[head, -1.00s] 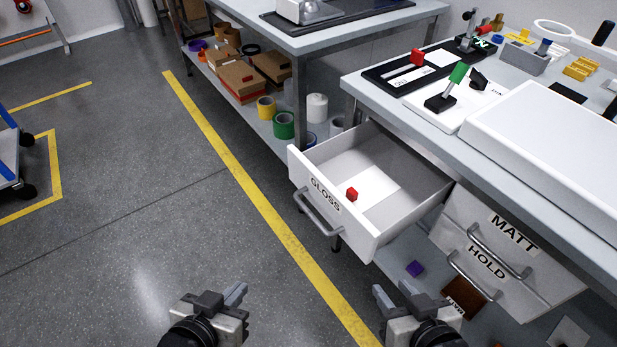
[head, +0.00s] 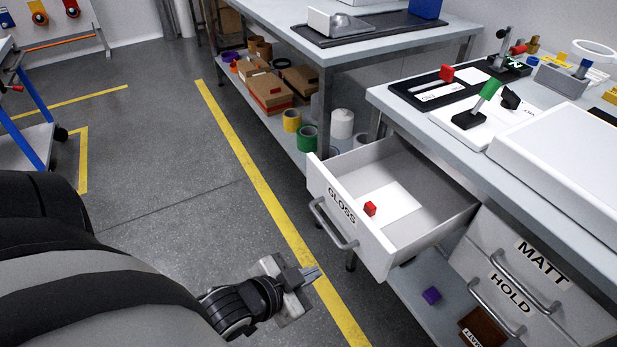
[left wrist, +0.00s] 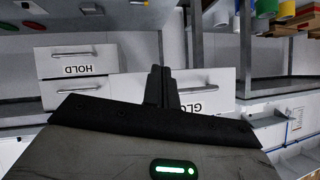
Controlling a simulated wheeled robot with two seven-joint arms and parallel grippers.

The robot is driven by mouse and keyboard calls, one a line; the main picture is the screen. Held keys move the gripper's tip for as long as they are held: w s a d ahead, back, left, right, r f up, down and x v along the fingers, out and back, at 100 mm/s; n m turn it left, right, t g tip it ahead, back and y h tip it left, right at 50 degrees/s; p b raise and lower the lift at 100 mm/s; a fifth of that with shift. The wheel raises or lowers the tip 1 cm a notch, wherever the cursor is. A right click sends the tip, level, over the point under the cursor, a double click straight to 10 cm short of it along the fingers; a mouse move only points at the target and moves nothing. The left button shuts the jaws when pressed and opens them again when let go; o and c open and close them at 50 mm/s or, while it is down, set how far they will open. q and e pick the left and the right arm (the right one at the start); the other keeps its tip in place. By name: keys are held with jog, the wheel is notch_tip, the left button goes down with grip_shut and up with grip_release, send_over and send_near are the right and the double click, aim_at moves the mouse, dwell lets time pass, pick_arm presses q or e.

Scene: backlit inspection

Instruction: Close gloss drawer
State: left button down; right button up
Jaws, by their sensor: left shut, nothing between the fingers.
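The gloss drawer (head: 362,235) stands pulled out from the bench at the right in the head view, its front labelled GLOSS with a bar handle (head: 331,224). A small red piece (head: 370,208) rests on a white sheet inside it. My left gripper (head: 312,273) is shut and empty, in front of the drawer and apart from it. In the left wrist view the shut fingers (left wrist: 160,86) overlap the drawer front (left wrist: 215,88) and hide part of its label. My right gripper is in neither view now.
The MATT drawer (head: 507,245) and HOLD drawer (head: 492,290) are to the right of the open drawer. The bench top (head: 425,120) holds fixtures and a white panel (head: 570,150). A second bench (head: 330,50) stands behind.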

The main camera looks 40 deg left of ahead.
pick_arm(q)
jog(key=w+a+m+t+b, duration=0.1)
jog(key=a+m+t+b, duration=0.2)
jog(key=a+m, duration=0.6)
jog(key=m+t+h+b, duration=0.25)
jog(key=m+h, duration=0.25)
jog(key=m, duration=0.3)
send_near(317, 186)
jog(key=shift+g, duration=0.25)
jog(key=b+x, duration=0.1)
jog(key=x, duration=0.6)
jog(key=shift+a+r+b, duration=0.15)
jog(key=shift+r+b, duration=0.05)
jog(key=shift+b, duration=0.2)
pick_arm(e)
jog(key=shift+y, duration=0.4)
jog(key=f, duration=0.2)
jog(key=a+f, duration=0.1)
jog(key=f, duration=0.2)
